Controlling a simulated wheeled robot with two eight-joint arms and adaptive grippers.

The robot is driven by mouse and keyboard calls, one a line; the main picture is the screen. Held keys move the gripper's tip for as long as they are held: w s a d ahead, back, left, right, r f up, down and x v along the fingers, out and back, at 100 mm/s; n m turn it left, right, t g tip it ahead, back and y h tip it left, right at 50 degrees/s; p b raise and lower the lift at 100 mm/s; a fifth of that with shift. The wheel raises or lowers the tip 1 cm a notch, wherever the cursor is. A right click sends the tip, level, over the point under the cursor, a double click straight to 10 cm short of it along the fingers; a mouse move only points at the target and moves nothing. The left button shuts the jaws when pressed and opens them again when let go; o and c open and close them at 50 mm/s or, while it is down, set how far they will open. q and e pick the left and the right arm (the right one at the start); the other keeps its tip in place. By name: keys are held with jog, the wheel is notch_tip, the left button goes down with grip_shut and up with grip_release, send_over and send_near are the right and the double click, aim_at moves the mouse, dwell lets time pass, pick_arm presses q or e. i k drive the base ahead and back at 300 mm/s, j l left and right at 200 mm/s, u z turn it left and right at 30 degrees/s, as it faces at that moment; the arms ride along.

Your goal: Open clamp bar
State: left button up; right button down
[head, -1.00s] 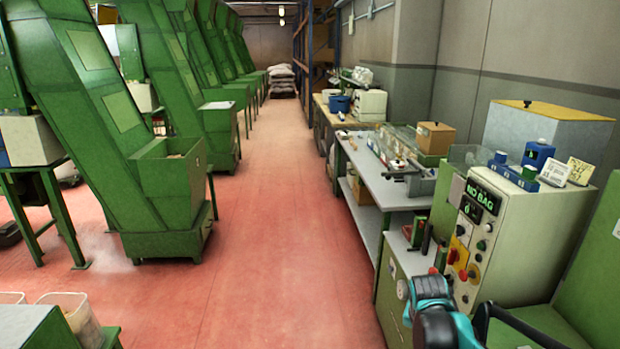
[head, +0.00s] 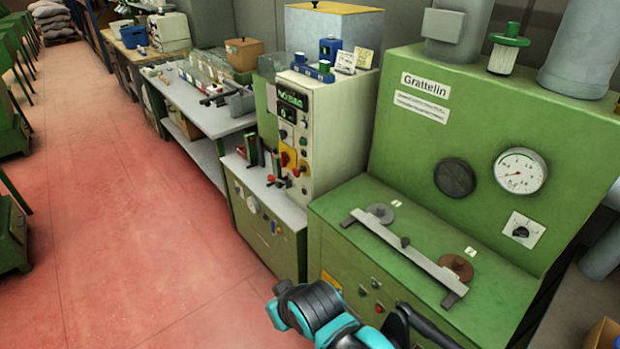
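The clamp bar (head: 425,262) is a long flat grey metal bar lying across the sloping top of a green machine (head: 480,110) labelled Grattelin. A small dark knob (head: 405,242) stands near its middle, and each end has a short cross-piece. A grey disc (head: 381,213) and a brown disc (head: 457,267) sit behind the bar, close to its two ends. The bar appears to lie down. A teal and black part of my arm shows at the bottom edge, in front of the machine and apart from the bar. I see no gripper fingertips.
The machine's upright panel carries a gauge (head: 520,171), a dark round grille (head: 455,177) and a rotary switch (head: 522,230). Left of it stands a cream control box (head: 323,130), then a grey worktable (head: 213,117).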

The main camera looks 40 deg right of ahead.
aim_at(405, 244)
jog(key=z, duration=2)
